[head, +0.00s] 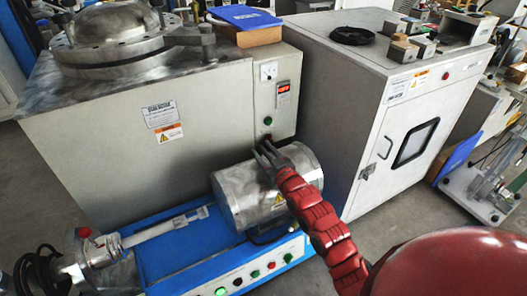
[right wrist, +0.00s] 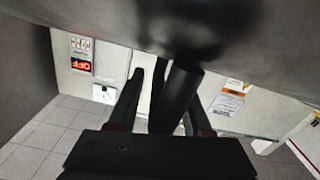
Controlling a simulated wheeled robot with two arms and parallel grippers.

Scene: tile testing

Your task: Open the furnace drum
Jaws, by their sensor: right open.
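The furnace drum (head: 240,200) is a shiny metal cylinder lying on its side on a blue base in the head view. Its yellow warning label faces me, and it looks closed. My right gripper (head: 267,157) is at the drum's upper back side. In the right wrist view the drum's grey metal (right wrist: 100,22) fills the top. A dark round handle (right wrist: 180,95) sticks out below it, between the two spread fingers of my right gripper (right wrist: 165,108). I cannot tell whether a finger touches the handle. My left gripper is out of view.
The blue base (head: 180,255) has coloured buttons along its front. A grey cabinet (head: 150,140) with a round metal lid stands behind the drum. A white cabinet (head: 390,130) with a windowed door stands close on the right. Cables (head: 45,270) lie at the lower left.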

